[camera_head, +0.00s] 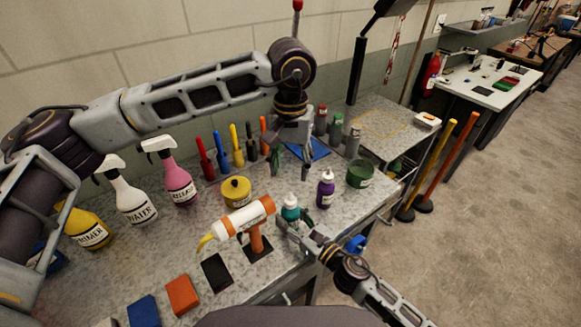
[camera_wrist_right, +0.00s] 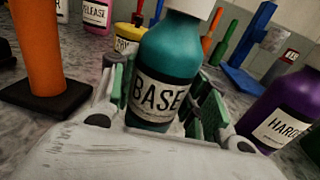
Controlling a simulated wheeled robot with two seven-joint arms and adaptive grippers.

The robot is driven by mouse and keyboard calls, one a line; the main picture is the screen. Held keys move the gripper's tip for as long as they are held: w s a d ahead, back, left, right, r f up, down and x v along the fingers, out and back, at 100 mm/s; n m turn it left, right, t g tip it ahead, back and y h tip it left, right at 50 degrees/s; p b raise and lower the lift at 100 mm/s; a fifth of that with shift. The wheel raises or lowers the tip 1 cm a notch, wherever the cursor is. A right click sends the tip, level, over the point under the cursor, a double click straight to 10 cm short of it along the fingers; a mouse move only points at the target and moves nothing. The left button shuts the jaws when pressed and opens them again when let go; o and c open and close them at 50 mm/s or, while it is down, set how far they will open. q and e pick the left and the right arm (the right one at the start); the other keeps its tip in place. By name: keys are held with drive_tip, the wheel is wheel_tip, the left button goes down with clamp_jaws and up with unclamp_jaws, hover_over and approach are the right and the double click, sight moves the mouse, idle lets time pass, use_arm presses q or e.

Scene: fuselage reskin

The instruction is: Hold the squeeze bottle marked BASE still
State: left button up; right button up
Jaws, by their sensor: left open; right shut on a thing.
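The teal squeeze bottle marked BASE (camera_wrist_right: 168,75) stands upright between the green-padded fingers of my right gripper (camera_wrist_right: 165,105), which is shut on it. In the head view the bottle (camera_head: 290,208) is near the front edge of the grey worktop (camera_head: 180,245), with my right gripper (camera_head: 290,225) around its lower part. My left gripper (camera_head: 290,165) is open and empty, pointing down above the worktop behind the bottle. The bottle's base is hidden by my right gripper.
A purple bottle (camera_head: 326,188) stands close to the right of the BASE bottle. An orange and white tool (camera_head: 245,218) on a stand is close on its left. A yellow tin (camera_head: 236,191), a green tin (camera_head: 360,173) and several spray bottles stand around. Coloured blocks lie at the front left.

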drive_tip(key=o, duration=1.2)
drive_tip(key=shift+s, duration=0.1)
drive_tip(key=shift+v, duration=5.9)
drive_tip(key=shift+d, duration=0.1)
